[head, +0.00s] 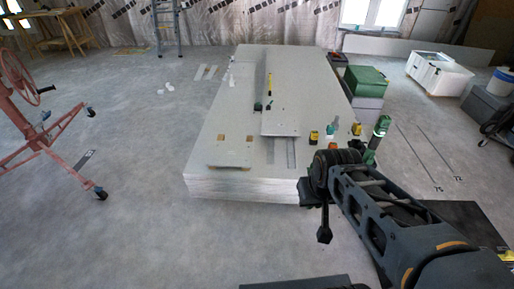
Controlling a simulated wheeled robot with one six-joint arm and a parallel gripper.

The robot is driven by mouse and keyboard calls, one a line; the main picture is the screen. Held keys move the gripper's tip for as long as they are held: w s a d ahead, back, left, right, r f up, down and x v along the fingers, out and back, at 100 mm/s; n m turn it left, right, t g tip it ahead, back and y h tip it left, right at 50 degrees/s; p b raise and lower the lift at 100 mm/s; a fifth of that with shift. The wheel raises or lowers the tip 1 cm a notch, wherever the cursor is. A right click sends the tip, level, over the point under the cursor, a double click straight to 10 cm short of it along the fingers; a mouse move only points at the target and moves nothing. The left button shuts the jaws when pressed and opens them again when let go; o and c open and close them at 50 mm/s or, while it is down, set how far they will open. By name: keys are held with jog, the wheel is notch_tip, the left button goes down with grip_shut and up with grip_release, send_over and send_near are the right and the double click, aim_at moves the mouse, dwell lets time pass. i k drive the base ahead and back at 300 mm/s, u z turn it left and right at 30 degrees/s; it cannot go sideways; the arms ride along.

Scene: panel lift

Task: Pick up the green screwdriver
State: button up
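A green and black upright tool (381,127), which looks like the green screwdriver, shows at the right edge of the board stack, just behind my arm. My arm hides its lower part, so I cannot tell what it rests on. My dark arm reaches in from the lower right. My gripper (323,225) seems to be the dark part at its far end, in front of the stack's near right corner. It is to the left of and nearer than the green tool. Its fingers are too dark and small to tell if they are open.
The large stack of pale boards (225,185) fills the middle. A narrow panel (283,110), a yellow-handled tool (269,84) and small yellow items (314,137) lie on it. Green boxes (365,80) stand behind right. A red wheeled lift (45,135) stands left; open floor lies between.

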aim_at(375, 140)
jog(key=z, duration=0.2)
jog(key=i, duration=0.6)
jog(key=z, duration=0.65)
jog(key=i, duration=0.75)
jog(key=z, duration=0.25)
